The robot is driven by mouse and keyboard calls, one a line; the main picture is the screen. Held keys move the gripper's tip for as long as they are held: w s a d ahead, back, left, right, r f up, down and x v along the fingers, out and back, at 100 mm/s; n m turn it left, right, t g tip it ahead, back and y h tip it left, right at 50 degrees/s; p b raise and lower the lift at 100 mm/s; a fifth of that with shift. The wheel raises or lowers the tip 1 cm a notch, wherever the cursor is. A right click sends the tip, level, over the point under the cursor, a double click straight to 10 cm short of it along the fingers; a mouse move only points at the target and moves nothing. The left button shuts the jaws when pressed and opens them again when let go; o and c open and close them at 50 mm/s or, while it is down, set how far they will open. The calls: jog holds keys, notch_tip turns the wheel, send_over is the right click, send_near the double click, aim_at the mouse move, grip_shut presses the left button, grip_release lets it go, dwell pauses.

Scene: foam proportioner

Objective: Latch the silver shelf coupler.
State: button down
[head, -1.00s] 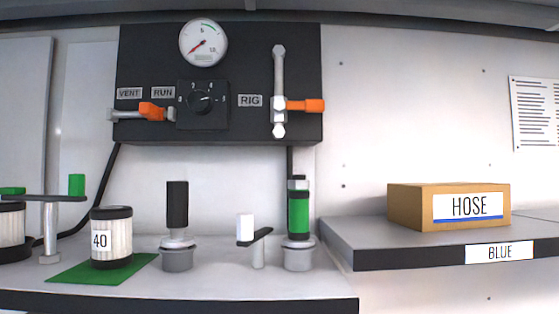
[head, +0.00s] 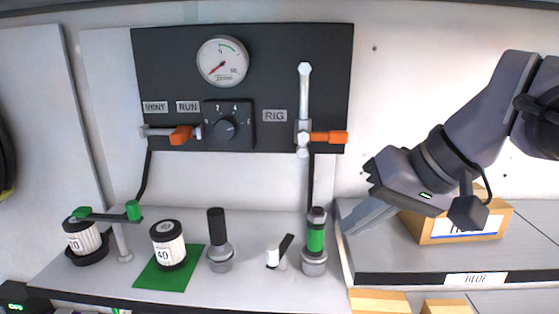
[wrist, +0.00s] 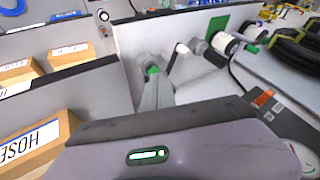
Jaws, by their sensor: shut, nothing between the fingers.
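Two silver couplers stand on the left shelf: one with a black top (head: 219,255) and one with a green-banded cylinder (head: 314,264). A small lever (head: 286,248) with a white knob sits just left of the green-banded one, its bar clear of both. My gripper (head: 346,230) is shut and empty, angled down to the left, just right of the green-banded coupler; I cannot tell whether it touches. In the wrist view my gripper's fingers (wrist: 153,98) point at the green band (wrist: 152,71), hiding the coupler's lower part. The white knob (wrist: 182,48) shows beyond.
A HOSE box (head: 462,228) stands on the right shelf (head: 420,279), labelled BLUE, behind my arm. Left are a 40 canister (head: 168,246) on a green mat (head: 166,283) and another canister (head: 80,236) under a green-tipped bar. A black valve panel (head: 270,50) hangs above.

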jog(key=shift+a, duration=0.3)
send_near(282, 256)
jog(key=f, duration=0.1)
jog(key=d+f, duration=0.1)
jog(key=w+f, duration=0.1)
jog(key=shift+d+f, duration=0.15)
jog(key=shift+f, duration=0.2)
jog(key=a, duration=0.1)
jog(key=a+p, duration=0.1)
jog(key=shift+w+a, duration=0.25)
jog(key=shift+w, duration=0.05)
jog(key=shift+w+a+f, duration=0.15)
jog(key=shift+w+a, duration=0.05)
jog(key=shift+a, duration=0.4)
